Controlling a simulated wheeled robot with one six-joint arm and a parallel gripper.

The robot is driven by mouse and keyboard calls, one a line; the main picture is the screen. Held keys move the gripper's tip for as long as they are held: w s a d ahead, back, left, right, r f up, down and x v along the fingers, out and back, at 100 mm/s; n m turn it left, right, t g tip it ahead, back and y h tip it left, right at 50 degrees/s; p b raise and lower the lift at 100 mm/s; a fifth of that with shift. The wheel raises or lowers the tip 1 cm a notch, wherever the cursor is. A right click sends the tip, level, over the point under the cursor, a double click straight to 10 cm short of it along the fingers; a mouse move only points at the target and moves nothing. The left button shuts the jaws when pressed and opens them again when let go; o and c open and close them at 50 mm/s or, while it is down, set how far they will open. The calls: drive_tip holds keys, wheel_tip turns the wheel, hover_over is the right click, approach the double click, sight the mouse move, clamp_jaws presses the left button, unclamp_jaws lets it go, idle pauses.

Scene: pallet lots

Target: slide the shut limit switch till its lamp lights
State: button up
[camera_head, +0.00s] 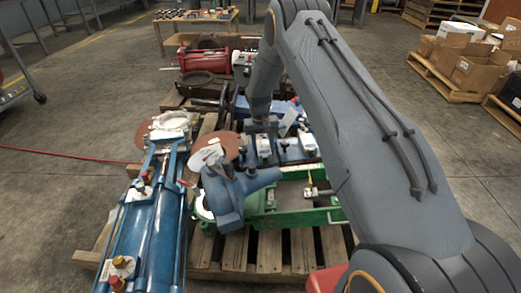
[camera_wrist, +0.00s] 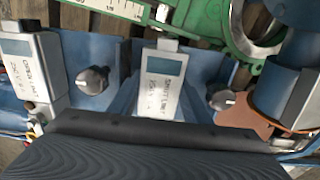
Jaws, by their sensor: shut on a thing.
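The shut limit switch (camera_wrist: 157,98) is a pale box with a printed label and a dark teal window, in the middle of the wrist view. The window shows no glow; I cannot tell if it is the lamp. In the head view the switch (camera_head: 264,149) sits on a blue rail. My gripper (camera_head: 263,128) is over it from behind, shut on it; its dark ribbed finger (camera_wrist: 150,150) fills the bottom of the wrist view and hides the grip itself. A similar box labelled open limit (camera_wrist: 35,70) stands to the left in the wrist view.
Grey knobs (camera_wrist: 92,80) stand beside the boxes. A white scale (camera_wrist: 118,8) and a green ring frame (camera_wrist: 240,35) lie close by. A blue cylinder (camera_head: 155,225) and a blue-grey casting (camera_head: 232,190) crowd the pallet (camera_head: 270,250). Open concrete floor (camera_head: 60,190) lies left.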

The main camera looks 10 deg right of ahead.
sight(264, 146)
drive_tip(key=shift+d, duration=0.4)
drive_tip(key=o, duration=1.5)
drive_tip(key=shift+r, duration=0.2)
drive_tip(key=r, duration=0.2)
drive_tip(key=r+p, duration=0.1)
drive_tip(key=r, duration=0.2)
drive_tip(key=r+p, duration=0.1)
drive_tip(key=r, duration=0.1)
drive_tip(key=shift+a+r, duration=0.2)
drive_tip(key=shift+a, duration=0.1)
drive_tip(key=shift+r, duration=0.1)
